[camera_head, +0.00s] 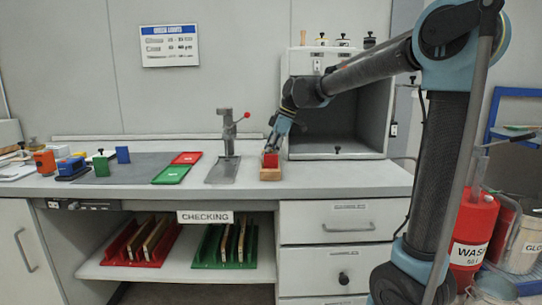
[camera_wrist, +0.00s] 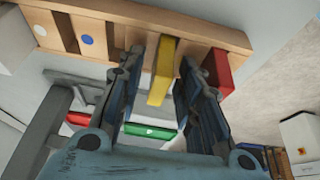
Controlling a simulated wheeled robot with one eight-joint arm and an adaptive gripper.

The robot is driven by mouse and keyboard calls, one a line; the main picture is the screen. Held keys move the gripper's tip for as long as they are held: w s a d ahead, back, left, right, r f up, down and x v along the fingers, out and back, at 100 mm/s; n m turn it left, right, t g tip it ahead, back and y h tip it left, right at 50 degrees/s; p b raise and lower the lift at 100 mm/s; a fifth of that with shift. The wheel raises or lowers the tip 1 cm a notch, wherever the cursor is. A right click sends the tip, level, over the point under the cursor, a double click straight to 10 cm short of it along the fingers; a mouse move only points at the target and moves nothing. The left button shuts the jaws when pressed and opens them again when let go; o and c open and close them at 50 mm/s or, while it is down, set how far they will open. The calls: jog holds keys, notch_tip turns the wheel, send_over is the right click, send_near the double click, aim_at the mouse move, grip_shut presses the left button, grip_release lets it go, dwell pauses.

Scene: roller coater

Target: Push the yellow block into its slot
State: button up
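The yellow block (camera_wrist: 161,72) stands out from a wooden slotted holder (camera_wrist: 231,38) in the wrist view, and how deep it sits in its slot cannot be told. My gripper (camera_wrist: 163,58) has one finger on each side of the block, with narrow gaps visible, so it looks open. In the head view my gripper (camera_head: 274,142) is low above the holder (camera_head: 271,174) on the bench. A red block (camera_head: 270,160) shows there, and the yellow block is not discernible. In the wrist view the red block (camera_wrist: 217,72) stands just right of my right finger.
Blue-dot (camera_wrist: 86,40) and white-dot (camera_wrist: 40,30) places lie at the holder's left end. A lever stand (camera_head: 228,145) is left of the holder; red (camera_head: 186,158) and green (camera_head: 171,174) trays lie beyond it. An open cabinet (camera_head: 345,115) stands behind. The bench is clear to the right.

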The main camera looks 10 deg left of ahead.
jog(key=shift+r, duration=0.1)
jog(key=v, duration=1.2)
